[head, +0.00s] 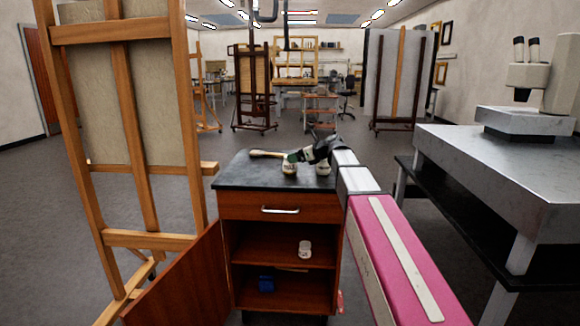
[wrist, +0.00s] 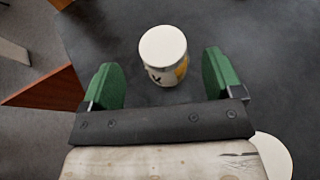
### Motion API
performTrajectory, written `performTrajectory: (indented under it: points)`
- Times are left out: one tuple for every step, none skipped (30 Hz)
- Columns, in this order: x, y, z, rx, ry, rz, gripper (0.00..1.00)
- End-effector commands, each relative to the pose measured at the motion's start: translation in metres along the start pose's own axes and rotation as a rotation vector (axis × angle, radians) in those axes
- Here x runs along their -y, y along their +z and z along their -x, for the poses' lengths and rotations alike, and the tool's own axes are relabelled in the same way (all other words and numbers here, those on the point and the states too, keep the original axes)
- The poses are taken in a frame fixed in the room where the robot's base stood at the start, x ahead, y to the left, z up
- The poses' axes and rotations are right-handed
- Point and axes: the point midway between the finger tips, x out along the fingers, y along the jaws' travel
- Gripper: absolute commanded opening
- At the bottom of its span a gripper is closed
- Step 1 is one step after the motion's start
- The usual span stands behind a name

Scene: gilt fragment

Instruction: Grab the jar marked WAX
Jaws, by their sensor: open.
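A white-lidded jar (wrist: 163,47) stands upright on the dark cabinet top in the wrist view. Its label shows part of a dark letter and a yellow patch; the whole word cannot be read. My gripper (wrist: 160,80) is open, its green fingers left and right of the jar with a gap on each side. In the head view my gripper (head: 300,156) is over the cabinet top, close to a pale jar (head: 289,170). A second pale jar (head: 323,169) stands to its right, partly behind my arm. A white round lid (wrist: 274,153) shows at the wrist view's lower right.
The cabinet (head: 235,178) has its door (head: 185,285) swung open at left. A white jar (head: 305,248) and a blue object (head: 266,282) sit on its shelves. A wooden-handled tool (head: 264,153) lies on top. An easel (head: 125,110) and a metal table (head: 480,165) flank it.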

Motion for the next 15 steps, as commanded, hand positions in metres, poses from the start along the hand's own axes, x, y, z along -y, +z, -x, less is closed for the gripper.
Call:
performTrajectory:
  points:
    - [0.001,0.000,-0.003,0.000,0.000,0.000,0.86]
    - [0.001,0.000,-0.004,0.000,0.000,0.000,0.86]
    - [0.001,0.000,-0.007,0.000,0.000,0.000,0.86]
    - [0.002,0.000,-0.009,-0.001,0.000,0.000,0.86]
    - [0.002,-0.001,-0.013,-0.001,0.000,0.000,0.86]
    - [0.003,-0.001,-0.018,-0.001,0.000,0.000,0.86]
    - [0.003,-0.001,-0.023,-0.001,0.001,0.000,0.86]
    - [0.004,-0.001,-0.027,-0.001,0.001,0.000,0.86]
    - [0.004,-0.001,-0.033,-0.001,0.002,0.000,0.86]
    - [0.005,-0.001,-0.038,-0.001,0.002,0.000,0.86]
    - [0.004,-0.001,-0.042,-0.001,0.001,0.001,0.86]
    - [0.005,-0.001,-0.046,-0.001,0.000,0.001,0.86]
    - [0.004,-0.001,-0.049,0.000,0.000,0.001,0.86]
    - [0.004,-0.001,-0.051,0.000,0.000,0.001,0.86]
    - [0.004,-0.001,-0.052,0.000,0.000,0.001,0.86]
